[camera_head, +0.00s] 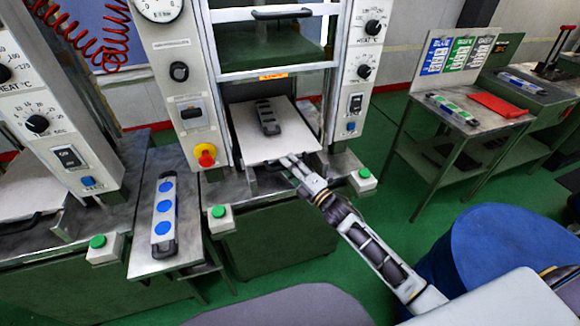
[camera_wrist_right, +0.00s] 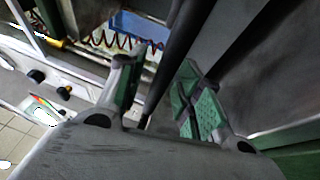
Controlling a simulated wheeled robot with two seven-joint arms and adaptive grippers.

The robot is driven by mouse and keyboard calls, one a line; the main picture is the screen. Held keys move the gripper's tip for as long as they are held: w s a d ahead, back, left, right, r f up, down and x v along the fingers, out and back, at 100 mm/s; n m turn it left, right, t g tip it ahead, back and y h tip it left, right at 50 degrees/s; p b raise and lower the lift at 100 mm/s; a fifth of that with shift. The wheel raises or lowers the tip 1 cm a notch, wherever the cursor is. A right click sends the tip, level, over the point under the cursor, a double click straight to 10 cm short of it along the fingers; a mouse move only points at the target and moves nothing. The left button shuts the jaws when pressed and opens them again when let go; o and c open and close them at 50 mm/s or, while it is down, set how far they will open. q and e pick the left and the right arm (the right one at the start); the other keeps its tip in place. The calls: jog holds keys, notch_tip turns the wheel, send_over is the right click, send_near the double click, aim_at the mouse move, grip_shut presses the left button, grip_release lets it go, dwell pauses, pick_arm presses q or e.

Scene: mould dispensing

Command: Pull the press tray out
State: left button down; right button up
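The press tray (camera_head: 285,143) is a pale flat plate inside the lower opening of the middle press, with a dark mould (camera_head: 267,117) lying on it. My right gripper (camera_head: 289,162) is at the tray's front edge, where the handle is mostly hidden by it. In the right wrist view, a dark bar (camera_wrist_right: 178,65), which looks like the handle, runs between the two green-padded fingers (camera_wrist_right: 160,92). The fingers are apart with gaps beside the bar, so the gripper looks open around it. My left gripper is in no view.
A mould with blue discs (camera_head: 164,208) lies on a narrow side table left of the press. Green buttons (camera_head: 219,212) flank the press front. A blue drum (camera_head: 500,255) stands at the right. Benches with moulds and a red plate (camera_head: 499,105) are further right.

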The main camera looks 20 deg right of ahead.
dwell(0.3)
grip_shut()
jog(key=shift+f, duration=0.1)
